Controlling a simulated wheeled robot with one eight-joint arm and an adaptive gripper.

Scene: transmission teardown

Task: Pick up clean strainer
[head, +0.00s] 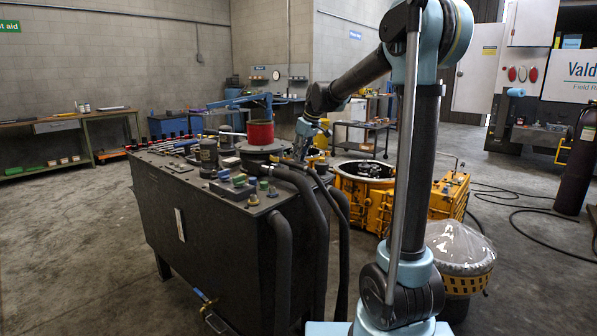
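I cannot pick out the clean strainer with certainty in the head view. A red cylinder (260,133) stands upright on a dark round flange on top of the black tank (200,225). My gripper (299,154) hangs from my bent arm, at or above the tank's far right corner, to the right of the red cylinder. It is small and partly lost among the parts there. Its fingers are not clear, and I cannot tell whether it holds anything.
Small parts and tools crowd the tank top. Thick black hoses (283,260) hang at its right end. A yellow housing (375,205) stands behind my arm. A plastic-covered drum with a yellow perforated band (470,281) stands at right. The left floor is clear.

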